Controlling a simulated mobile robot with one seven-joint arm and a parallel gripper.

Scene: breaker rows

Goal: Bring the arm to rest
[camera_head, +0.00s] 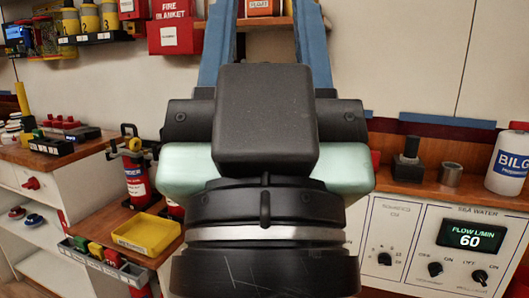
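My arm's end fills the middle of the view, large and close, seen from behind. It has a black body with a pale green part showing on both sides. Two blue fingers of my gripper (264,40) extend upward from it, wide apart, with a clear gap between them. Nothing shows held between the fingers. Their tips run to or past the top edge of the picture. The rest of my arm is mostly out of view, and I cannot tell from this one frame whether it is moving.
A wooden counter holds a yellow tray (146,234) and a row of coloured blocks (103,257) at left. A red extinguisher (137,179) stands behind. At right are a control panel (432,247) reading 60, a metal cylinder (450,174) and a white bottle (509,162). A red fire-blanket box (175,36) hangs above.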

